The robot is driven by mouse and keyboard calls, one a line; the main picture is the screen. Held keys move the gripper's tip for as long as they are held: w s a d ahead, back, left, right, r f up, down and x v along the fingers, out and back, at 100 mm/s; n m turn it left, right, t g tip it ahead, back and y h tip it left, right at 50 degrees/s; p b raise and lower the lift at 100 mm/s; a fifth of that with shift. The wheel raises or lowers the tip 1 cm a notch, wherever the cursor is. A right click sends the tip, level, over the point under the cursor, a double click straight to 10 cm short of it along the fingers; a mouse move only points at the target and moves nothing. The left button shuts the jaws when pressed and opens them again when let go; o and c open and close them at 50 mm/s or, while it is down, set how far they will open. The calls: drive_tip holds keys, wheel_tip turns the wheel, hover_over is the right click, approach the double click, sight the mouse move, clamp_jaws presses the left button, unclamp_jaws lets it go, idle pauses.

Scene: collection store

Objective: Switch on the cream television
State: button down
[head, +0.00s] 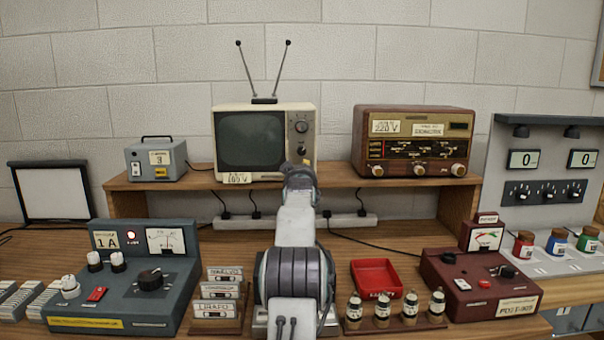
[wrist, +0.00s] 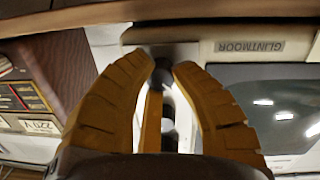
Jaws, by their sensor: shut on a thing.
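The cream television (head: 212,135) stands on the wooden shelf, with a dark screen, two antennas and a control panel at its right side. A round dial (head: 301,126) shows on the upper panel. My gripper (head: 299,166) is at the lower part of this panel and hides what is there. In the wrist view, which looks upside down, the yellow fingers of my gripper (wrist: 163,72) are shut on a small dark knob (wrist: 163,76) on the television's front. The television's dark screen (wrist: 265,100) and a GLINTMOOR label (wrist: 250,46) show to the right.
A red-brown radio (head: 415,118) stands right of the television, and a grey box (head: 157,160) stands left. A power strip (head: 350,221) lies below the shelf. Blue (head: 125,290) and red (head: 478,285) instrument consoles, a red tray (head: 377,278) and small bottles flank my arm.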

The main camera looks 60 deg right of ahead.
drive_tip(key=shift+w+r, duration=0.1)
drive_tip(key=shift+r, duration=0.1)
drive_tip(key=c, duration=1)
unclamp_jaws()
drive_tip(key=shift+f, duration=0.15)
drive_tip(key=shift+a, duration=0.15)
drive_tip(key=shift+v, duration=5.85)
drive_tip(key=shift+o, duration=0.2)
